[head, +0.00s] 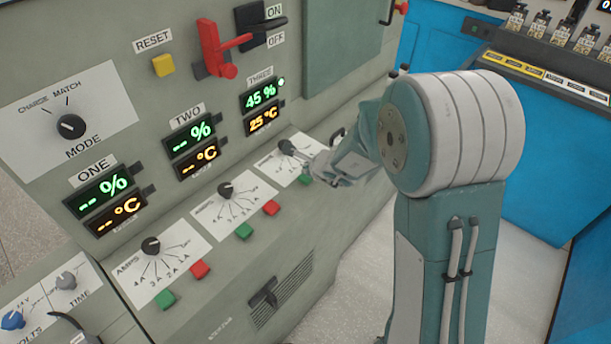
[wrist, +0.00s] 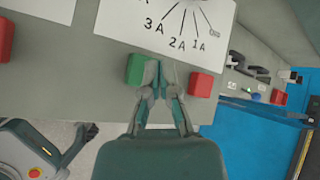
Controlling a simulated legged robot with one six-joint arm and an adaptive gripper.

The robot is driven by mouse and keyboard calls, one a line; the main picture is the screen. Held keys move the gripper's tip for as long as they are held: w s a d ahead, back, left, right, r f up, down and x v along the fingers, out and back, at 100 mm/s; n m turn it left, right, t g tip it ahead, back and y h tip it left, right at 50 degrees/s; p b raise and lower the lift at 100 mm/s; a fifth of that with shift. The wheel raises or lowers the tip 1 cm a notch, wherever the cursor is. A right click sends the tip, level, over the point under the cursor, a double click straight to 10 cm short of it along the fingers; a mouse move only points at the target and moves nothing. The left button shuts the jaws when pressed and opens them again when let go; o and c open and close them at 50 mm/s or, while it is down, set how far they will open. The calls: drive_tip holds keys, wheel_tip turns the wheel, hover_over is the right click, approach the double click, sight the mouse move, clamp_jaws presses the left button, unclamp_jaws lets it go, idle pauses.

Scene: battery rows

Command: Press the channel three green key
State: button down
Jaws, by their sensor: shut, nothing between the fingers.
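The channel three green key (head: 305,180) shows as a small green patch beside my gripper in the head view, partly hidden by it. In the wrist view the green key (wrist: 136,69) is a green block on the grey ledge below the white dial plate, just left of my fingertips. My gripper (wrist: 161,68) is shut and empty. Its left fingertip overlaps the key's right edge in the picture; I cannot tell if they touch. A red key (wrist: 202,84) sits to the right of the fingers. In the head view my gripper (head: 316,168) is low over the channel three plate's front edge.
The channel three amps knob (head: 287,146) is close to my gripper. Channel two's red key (head: 271,208) and green key (head: 243,231) lie to the left. The THREE display (head: 260,96) reads 45%. Another red key (wrist: 5,40) is at the wrist view's left edge.

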drive_tip(key=shift+r, duration=0.1)
drive_tip(key=shift+r, duration=2.5)
drive_tip(key=shift+r, duration=0.1)
drive_tip(key=s+r+n+g+y, duration=0.1)
drive_tip(key=s+r+n+y, duration=0.1)
drive_tip(key=s+r+n, duration=1.1)
drive_tip(key=s+d+n+g+h, duration=0.1)
drive_tip(key=s+d+n+h, duration=0.5)
drive_tip(key=s+d, duration=0.5)
drive_tip(key=s+n, duration=0.2)
drive_tip(key=s, duration=0.4)
drive_tip(key=shift+s+r+n+g, duration=0.3)
drive_tip(key=shift+r, duration=0.1)
